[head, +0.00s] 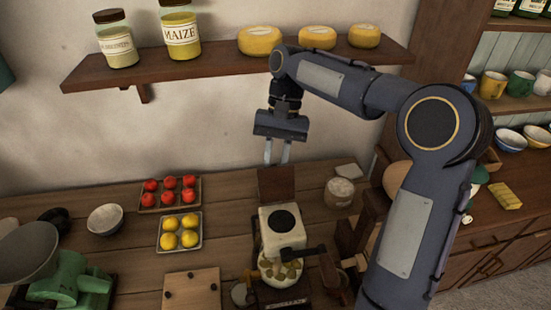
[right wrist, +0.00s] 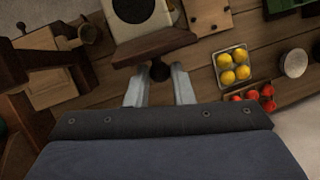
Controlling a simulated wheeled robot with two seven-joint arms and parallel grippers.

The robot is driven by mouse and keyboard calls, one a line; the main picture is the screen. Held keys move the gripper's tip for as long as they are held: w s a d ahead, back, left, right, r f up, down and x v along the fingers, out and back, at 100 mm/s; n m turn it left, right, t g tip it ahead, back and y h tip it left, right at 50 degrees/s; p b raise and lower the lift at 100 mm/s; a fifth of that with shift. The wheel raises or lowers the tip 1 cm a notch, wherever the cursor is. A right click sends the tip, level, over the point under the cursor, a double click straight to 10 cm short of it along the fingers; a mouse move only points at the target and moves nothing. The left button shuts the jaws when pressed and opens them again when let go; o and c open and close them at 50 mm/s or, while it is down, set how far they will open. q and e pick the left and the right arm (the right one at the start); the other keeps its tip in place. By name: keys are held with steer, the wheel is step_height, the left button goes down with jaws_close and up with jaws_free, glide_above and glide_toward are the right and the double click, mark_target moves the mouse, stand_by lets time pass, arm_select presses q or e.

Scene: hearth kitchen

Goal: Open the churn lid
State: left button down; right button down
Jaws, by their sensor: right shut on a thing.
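The churn (head: 266,222) stands on the wooden counter, a cream box with a dark round opening in its top; the box also shows in the right wrist view (right wrist: 117,22). Its brown lid (head: 277,185) stands up steeply at the back of the box, so the opening is uncovered. My right gripper (head: 277,152) is above the lid's upper edge. In the right wrist view the fingers (right wrist: 160,85) are shut on a dark knob (right wrist: 160,71) on the brown lid (right wrist: 155,46). My left gripper is not in view.
Trays of red fruit (head: 170,207) and yellow fruit (head: 180,246) lie left of the churn. A pale jar (head: 339,193) stands to its right. A shelf (head: 225,62) with jars and cheeses runs above the counter, behind my right arm. A green scale (head: 70,283) is at the left.

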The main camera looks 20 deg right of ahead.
steer(key=shift+s+a+r+t+b, duration=0.15)
steer(key=shift+s+t+b, duration=0.4)
steer(key=shift+b, duration=0.3)
steer(key=shift+s+a+r+t+h+b, duration=0.15)
steer(key=shift+s+r+t+b, duration=0.1)
steer(key=shift+t+b, duration=0.15)
steer(key=shift+s+d+r+t+h+b, duration=0.15)
steer(key=shift+s+r+t+b, duration=0.1)
steer(key=shift+t, duration=0.2)
steer(key=shift+a, duration=0.1)
steer(key=c, duration=1.3)
jaws_free()
steer(key=shift+o, duration=0.2)
steer(key=v, duration=0.7)
steer(key=shift+r, duration=0.35)
